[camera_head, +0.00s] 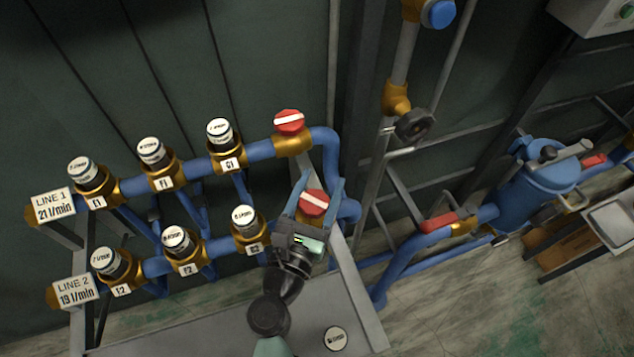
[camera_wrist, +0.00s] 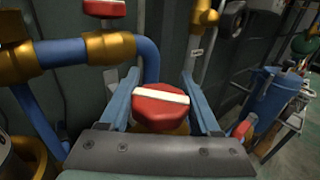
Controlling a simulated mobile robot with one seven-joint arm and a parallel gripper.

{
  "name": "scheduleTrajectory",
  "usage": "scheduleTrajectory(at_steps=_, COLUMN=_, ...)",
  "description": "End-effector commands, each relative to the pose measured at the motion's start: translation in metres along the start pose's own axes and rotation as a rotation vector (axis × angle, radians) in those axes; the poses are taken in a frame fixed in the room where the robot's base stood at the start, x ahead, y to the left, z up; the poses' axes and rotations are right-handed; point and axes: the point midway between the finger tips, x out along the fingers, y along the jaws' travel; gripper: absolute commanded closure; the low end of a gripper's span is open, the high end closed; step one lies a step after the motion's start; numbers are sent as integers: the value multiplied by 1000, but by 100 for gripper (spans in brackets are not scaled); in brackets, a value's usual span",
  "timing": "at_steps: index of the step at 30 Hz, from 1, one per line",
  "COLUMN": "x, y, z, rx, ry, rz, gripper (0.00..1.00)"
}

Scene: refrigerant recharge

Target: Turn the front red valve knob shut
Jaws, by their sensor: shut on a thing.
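The front red valve knob (camera_head: 314,201) has a white bar across its top and sits at the right end of the lower pipe line, LINE 2. In the wrist view the knob (camera_wrist: 160,110) is between my two blue fingers, its white bar running nearly straight across the picture. My gripper (camera_head: 318,190) is shut on this knob, one finger on each side. The knob's underside and part of its mount are hidden. The rear red valve knob (camera_head: 289,121) is on the LINE 1 pipe behind, also with a white bar; it shows in the wrist view (camera_wrist: 104,7).
Several white-capped brass fittings (camera_head: 245,217) line both blue pipes to the left. A blue pipe bend (camera_wrist: 146,60) is close behind my left finger. A grey upright pipe and black handwheel (camera_head: 415,125) stand to the right. A loose round cap (camera_head: 336,338) lies on the grey bench top.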

Motion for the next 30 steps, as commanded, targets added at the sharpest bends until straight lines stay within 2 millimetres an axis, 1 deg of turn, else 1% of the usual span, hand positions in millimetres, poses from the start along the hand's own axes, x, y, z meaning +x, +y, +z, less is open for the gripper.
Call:
scheduleTrajectory(at_steps=6, x=0, y=-3, z=-1, rx=-1, ry=0, rz=-115, gripper=92)
scheduleTrajectory(at_steps=12, x=0, y=-5, z=-1, rx=-1, ry=0, rz=-173, gripper=92)
scheduleTrajectory(at_steps=28, x=-1, y=-6, z=0, rx=0, ry=1, rz=-195, gripper=92)
scheduleTrajectory(at_steps=29, x=-1, y=-6, z=0, rx=0, ry=1, rz=-195, gripper=31)
scheduleTrajectory(at_steps=30, x=-1, y=-6, z=0, rx=0, ry=1, rz=-195, gripper=24)
